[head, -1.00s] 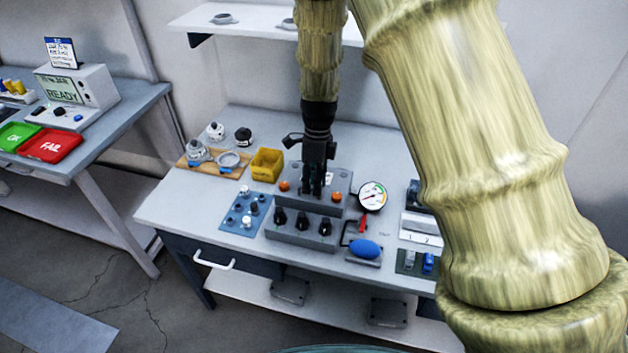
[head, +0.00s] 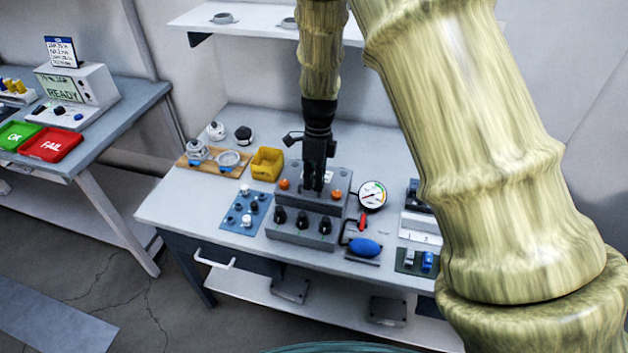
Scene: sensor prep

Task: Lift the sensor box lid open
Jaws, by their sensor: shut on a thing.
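My gripper (head: 314,184) points down at the grey fixture (head: 300,232) in the middle of the bench. Its fingers are shut on a small part at the fixture's raised back block, between two orange knobs. The fingers hide most of that part, and I cannot tell its shape. Several black knobs stand along the fixture's lower front step. No box with a clearly separate lid can be made out, so I cannot tell whether the part held belongs to the sensor box lid.
A yellow bin (head: 267,163), a blue plate with small parts (head: 246,212) and a wooden board with fittings (head: 211,161) are left of the fixture. A round gauge (head: 372,195) and a blue bulb (head: 365,247) are close on the right. A shelf (head: 258,28) is behind.

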